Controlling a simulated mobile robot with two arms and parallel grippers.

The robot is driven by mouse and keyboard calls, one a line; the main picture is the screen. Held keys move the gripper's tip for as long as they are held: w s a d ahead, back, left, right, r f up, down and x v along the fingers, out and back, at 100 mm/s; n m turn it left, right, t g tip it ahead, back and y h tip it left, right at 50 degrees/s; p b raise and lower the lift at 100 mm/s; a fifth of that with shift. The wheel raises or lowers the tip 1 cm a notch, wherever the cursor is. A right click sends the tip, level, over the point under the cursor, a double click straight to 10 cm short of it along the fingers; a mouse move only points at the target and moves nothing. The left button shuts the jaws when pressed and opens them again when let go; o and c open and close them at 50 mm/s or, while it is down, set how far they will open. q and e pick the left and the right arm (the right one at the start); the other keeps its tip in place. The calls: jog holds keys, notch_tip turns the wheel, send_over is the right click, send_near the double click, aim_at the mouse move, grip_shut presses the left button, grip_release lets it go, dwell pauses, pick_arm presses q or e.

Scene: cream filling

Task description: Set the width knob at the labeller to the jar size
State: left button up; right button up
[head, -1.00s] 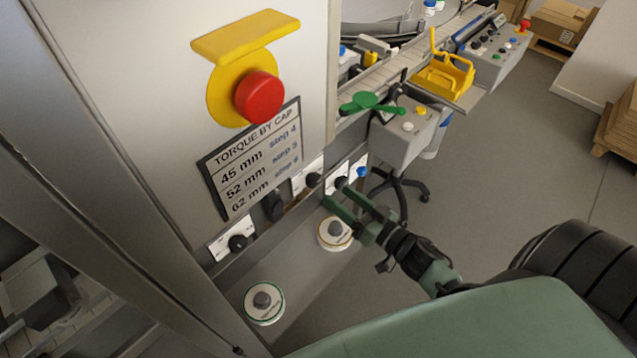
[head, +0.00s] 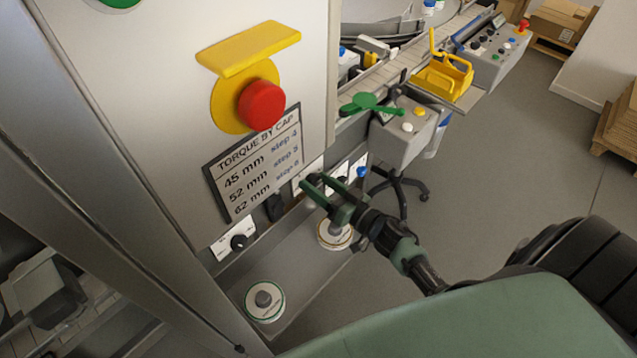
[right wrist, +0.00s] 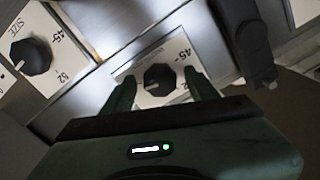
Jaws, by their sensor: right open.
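My right gripper (head: 316,186) is open at the row of dials low on the grey machine. In the right wrist view, its fingers (right wrist: 160,88) stand on either side of a black knob (right wrist: 159,77) on a white dial plate (right wrist: 128,72) marked 45. I cannot tell whether they touch it. A second black knob (right wrist: 30,56) at left has a plate reading SIZE, 45 and 52. In the head view, the gripper partly covers a white plate (head: 306,172); another black knob (head: 239,242) is further left. I cannot read which knob is labelled width. My left gripper is out of view.
A red stop button (head: 262,104) and a torque chart (head: 256,163) are above the dials. Two round pieces, one green-rimmed (head: 264,301), one gold-rimmed (head: 334,246), lie on the ledge below. A dark lever-like part (right wrist: 253,50) is right of the knob.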

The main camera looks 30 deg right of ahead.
grip_shut()
